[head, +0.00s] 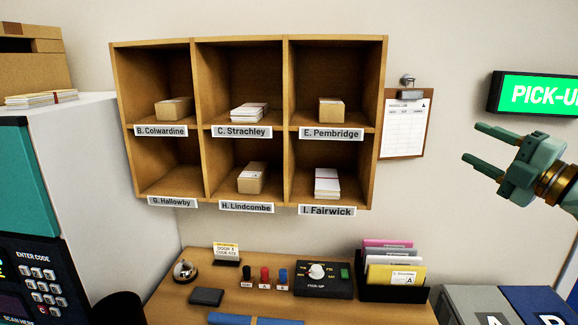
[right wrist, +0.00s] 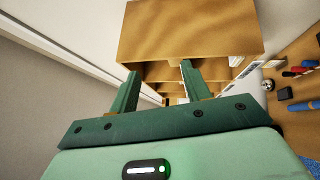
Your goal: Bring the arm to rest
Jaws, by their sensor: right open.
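My right gripper (head: 480,143) is at the right of the head view, in the air in front of the wall, right of the clipboard and below the green sign. Its two green fingers point left and stand apart with nothing between them. In the right wrist view the two fingers (right wrist: 160,85) are also apart, with the wooden pigeonhole shelf (right wrist: 195,30) beyond them. My left gripper is not in view.
The pigeonhole shelf (head: 283,130) on the wall holds small boxes and envelope stacks. A clipboard (head: 403,130) hangs beside it. The desk (head: 180,305) below carries a bell (head: 185,270), a control box (head: 325,285) and a card holder (head: 393,293). A green sign (head: 540,94) is above my gripper.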

